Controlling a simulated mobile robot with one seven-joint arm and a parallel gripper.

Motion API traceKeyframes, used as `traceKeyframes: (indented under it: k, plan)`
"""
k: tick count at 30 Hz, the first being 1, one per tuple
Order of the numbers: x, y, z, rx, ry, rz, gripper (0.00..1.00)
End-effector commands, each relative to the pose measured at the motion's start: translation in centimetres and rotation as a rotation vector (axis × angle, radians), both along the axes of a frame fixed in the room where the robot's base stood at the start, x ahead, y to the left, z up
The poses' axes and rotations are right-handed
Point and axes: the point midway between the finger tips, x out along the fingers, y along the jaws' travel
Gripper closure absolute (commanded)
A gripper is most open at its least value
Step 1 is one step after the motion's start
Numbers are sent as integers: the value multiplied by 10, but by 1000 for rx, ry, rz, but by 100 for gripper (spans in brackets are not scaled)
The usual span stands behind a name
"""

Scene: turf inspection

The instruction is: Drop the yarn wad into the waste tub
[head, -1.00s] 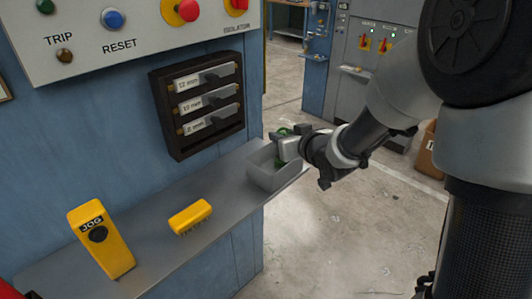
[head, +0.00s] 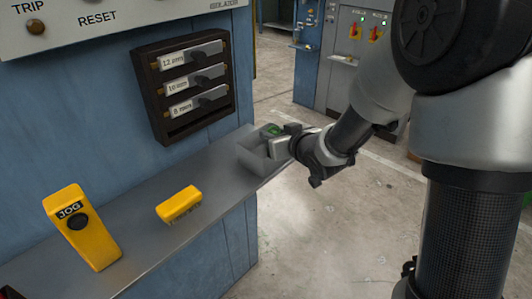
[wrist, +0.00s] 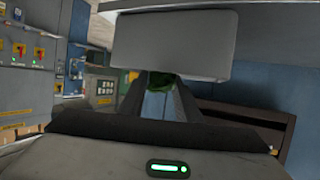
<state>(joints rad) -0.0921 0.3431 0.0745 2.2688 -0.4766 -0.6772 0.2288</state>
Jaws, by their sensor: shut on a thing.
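My gripper (head: 274,137) is at the grey open-topped bin (head: 262,162) on the far end of the shelf. It is shut on a green yarn wad (head: 271,130), of which only a small part shows. In the wrist view the dark green wad (wrist: 160,80) sits between the two fingers, and the grey bin (wrist: 172,40) fills the upper middle. I cannot tell whether the wad touches the bin. No tub marked as waste can be made out.
The grey shelf (head: 150,222) carries a yellow brush (head: 180,204) and a yellow JOG pendant (head: 80,228). A dark rack (head: 190,85) with labelled slots hangs on the blue panel. Open concrete floor lies to the right. A green object (head: 527,192) shows at the right edge.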

Motion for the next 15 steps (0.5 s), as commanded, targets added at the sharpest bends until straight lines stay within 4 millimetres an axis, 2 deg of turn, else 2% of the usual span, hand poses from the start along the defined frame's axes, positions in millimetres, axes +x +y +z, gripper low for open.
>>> traceKeyframes:
  k: [2, 3, 7, 15]
  plan:
    - [0, 0, 1, 0, 0, 0, 90]
    - [0, 0, 1, 0, 0, 0, 68]
    - [0, 0, 1, 0, 0, 0, 48]
    - [0, 0, 1, 0, -1, 0, 48]
